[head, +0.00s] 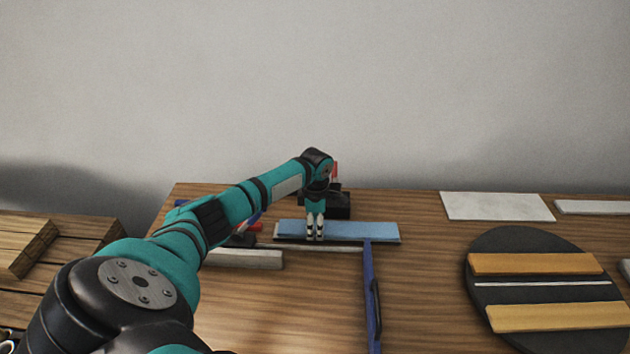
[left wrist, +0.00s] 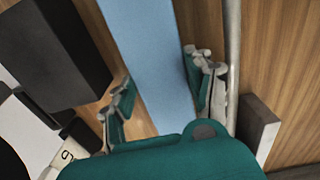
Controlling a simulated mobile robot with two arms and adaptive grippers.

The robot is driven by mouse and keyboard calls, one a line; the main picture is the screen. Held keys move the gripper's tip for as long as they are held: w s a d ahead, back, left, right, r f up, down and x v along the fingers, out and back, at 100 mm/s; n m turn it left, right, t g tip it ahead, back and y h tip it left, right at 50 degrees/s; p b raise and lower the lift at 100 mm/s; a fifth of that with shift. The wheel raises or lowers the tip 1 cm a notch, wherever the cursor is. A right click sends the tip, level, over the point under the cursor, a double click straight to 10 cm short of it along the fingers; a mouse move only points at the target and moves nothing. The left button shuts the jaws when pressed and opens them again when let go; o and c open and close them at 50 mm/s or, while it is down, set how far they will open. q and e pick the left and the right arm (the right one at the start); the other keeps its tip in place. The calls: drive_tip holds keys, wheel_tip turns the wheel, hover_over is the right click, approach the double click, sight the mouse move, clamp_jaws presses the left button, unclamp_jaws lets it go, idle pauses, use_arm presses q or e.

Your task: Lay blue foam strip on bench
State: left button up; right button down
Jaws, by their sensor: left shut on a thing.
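The blue foam strip (head: 362,231) is long, flat and light blue and lies lengthwise left to right at the back middle of the wooden bench (head: 430,290). A dark edge shows along its underside, and I cannot tell whether it touches the bench top. My left gripper (head: 315,238) comes down over the strip's middle, fingers pointing down, shut on it. In the left wrist view the strip (left wrist: 155,45) runs between the two fingers of the left gripper (left wrist: 160,90). My right gripper is not in view.
A black box (head: 340,212) stands just behind the strip. A blue bar (head: 370,300) runs forward from its right end. A pale block (head: 243,259) lies front left. At right are a dark round disc (head: 540,276) bearing orange and yellow strips, and a white sheet (head: 497,206).

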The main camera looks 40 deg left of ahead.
use_arm(q)
drive_tip(key=o, duration=0.9)
drive_tip(key=shift+s+a+f, duration=0.1)
drive_tip(key=shift+a+f, duration=0.1)
wheel_tip(320, 180, up, 12)
drive_tip(key=shift+r+b, duration=0.2)
drive_tip(key=shift+b, duration=0.15)
drive_tip(key=shift+d, duration=0.1)
